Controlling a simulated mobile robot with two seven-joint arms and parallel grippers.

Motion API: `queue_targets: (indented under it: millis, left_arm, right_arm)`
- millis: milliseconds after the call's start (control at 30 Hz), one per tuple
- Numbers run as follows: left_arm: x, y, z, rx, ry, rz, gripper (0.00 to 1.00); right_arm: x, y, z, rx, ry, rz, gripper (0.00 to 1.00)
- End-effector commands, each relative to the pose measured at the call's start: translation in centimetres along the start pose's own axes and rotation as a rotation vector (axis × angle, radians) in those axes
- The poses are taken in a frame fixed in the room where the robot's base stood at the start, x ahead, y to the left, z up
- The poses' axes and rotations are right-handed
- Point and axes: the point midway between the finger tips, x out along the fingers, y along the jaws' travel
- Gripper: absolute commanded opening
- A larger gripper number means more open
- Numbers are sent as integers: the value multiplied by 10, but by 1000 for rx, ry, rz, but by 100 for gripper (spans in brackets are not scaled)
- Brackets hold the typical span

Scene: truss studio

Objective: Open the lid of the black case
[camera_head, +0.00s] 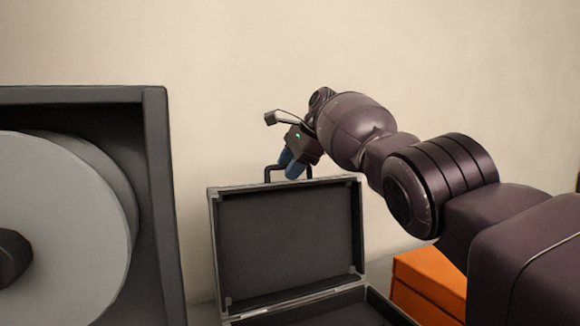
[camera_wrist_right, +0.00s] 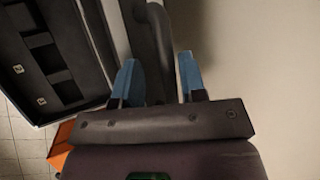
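The black case (camera_head: 217,255) stands with its lid (camera_head: 288,240) raised nearly upright, its dark inner face showing in the head view. The lower part is cut off by the bottom edge. The lid's handle (camera_head: 272,171) sticks up from its top edge. My right gripper (camera_head: 290,164), with blue fingertips, is at this handle. In the right wrist view, the two fingers of the right gripper (camera_wrist_right: 158,78) stand apart, with a dark bar that looks like the handle (camera_wrist_right: 156,50) between them. A firm grip does not show. My left gripper is out of view.
A dark cabinet (camera_head: 155,200) with a large grey reel (camera_head: 70,230) stands close on the left of the case. An orange box (camera_head: 428,285) is at the right, beneath my right arm. A plain wall (camera_head: 230,60) is behind.

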Motion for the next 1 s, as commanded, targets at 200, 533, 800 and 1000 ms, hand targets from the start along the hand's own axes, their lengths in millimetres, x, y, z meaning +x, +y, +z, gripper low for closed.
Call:
queue_targets:
  millis: [200,533,800,1000]
  left_arm:
    - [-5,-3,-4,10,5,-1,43]
    - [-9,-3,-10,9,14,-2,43]
    - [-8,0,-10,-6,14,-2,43]
    - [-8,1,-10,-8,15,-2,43]
  right_arm:
    - [-21,0,0,1,2,-2,40]
    - [-80,0,1,0,1,-4,40]
    - [-105,0,-1,1,1,0,40]
    - [-108,0,0,0,1,0,40]
